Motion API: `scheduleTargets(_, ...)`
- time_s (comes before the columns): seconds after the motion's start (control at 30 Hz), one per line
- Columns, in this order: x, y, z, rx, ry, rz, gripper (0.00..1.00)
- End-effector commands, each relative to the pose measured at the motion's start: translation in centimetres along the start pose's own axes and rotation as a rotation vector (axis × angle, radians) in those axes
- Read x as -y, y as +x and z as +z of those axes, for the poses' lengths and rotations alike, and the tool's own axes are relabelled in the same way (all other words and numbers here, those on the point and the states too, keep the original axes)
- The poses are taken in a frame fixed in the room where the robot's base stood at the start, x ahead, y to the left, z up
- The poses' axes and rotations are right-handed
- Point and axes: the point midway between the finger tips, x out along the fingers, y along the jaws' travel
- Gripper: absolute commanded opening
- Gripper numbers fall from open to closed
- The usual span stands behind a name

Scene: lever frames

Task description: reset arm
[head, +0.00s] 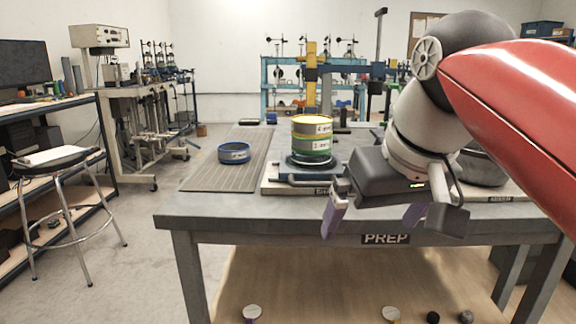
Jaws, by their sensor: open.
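My gripper (374,216) is open and empty, with its purple fingers apart. It hangs over the front edge of the grey table marked PREP (205,208). My red and grey arm comes in from the right and hides part of the table. A blue ring (234,153) lies on a grey ribbed mat (215,178) further left.
A dark round object (484,166) sits partly hidden behind my arm. A stool (60,160) and a shelf desk stand at the left. Blue racks (275,90) stand behind the table. Several small round items lie below the table front.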

Motion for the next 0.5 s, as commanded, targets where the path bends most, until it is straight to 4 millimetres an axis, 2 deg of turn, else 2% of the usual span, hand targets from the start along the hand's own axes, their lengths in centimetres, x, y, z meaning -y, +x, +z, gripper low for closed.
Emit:
scheduleTargets(0.03,-0.6,1.9,1.7,-0.001,0.027,0.013,1.00)
scheduleTargets(0.3,-2.6,12.3,10.5,-0.035,0.146,0.087,1.00)
scheduleTargets(0.4,-3.0,15.2,13.3,-0.045,0.178,0.111,1.00)
scheduleTargets(0.5,-3.3,17.1,15.2,-0.051,0.197,0.128,1.00)
